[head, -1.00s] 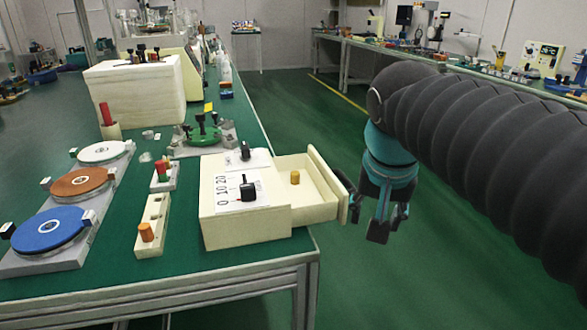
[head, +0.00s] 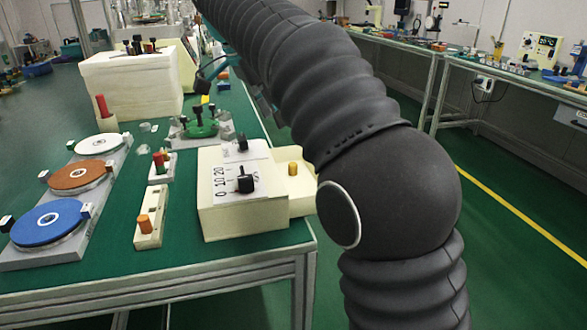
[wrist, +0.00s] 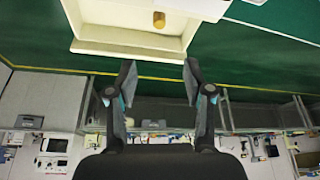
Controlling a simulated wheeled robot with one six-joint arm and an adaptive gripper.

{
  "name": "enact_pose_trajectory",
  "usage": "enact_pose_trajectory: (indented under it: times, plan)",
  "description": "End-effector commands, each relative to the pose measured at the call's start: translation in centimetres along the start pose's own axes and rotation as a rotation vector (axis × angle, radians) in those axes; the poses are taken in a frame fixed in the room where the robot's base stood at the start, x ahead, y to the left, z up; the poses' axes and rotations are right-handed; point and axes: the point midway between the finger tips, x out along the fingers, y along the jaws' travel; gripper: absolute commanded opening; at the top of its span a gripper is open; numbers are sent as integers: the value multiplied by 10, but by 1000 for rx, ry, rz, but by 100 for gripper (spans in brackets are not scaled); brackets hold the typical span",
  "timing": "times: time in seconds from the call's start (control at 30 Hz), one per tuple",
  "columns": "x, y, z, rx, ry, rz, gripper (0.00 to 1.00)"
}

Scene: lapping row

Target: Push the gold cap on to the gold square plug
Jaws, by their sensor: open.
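A small gold cylinder (head: 293,169), which looks like the gold cap, stands in the pulled-out drawer (head: 301,204) of the cream box. In the wrist view the gold cylinder (wrist: 159,19) stands inside the drawer (wrist: 130,47), beyond my fingertips. My gripper (wrist: 158,80) is open and empty, apart from the drawer. In the head view my arm hides most of it and the drawer's right end. An orange-gold peg (head: 144,224) stands in a cream block (head: 149,236) left of the box. I cannot make out a gold square plug for certain.
The cream box (head: 240,220) has black knobs on top. Left of it are a small holder with a red-topped piece (head: 159,162) and blue, brown and white discs (head: 48,226). A green fixture (head: 200,128) with black knobs stands behind. The floor at right is clear.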

Motion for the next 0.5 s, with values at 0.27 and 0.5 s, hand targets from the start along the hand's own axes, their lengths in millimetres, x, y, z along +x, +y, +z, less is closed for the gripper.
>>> enact_pose_trajectory:
  times: [0.27,0.5]
  plan:
    - [51,1,1,0,-1,2,51]
    - [77,1,1,-1,-2,0,51]
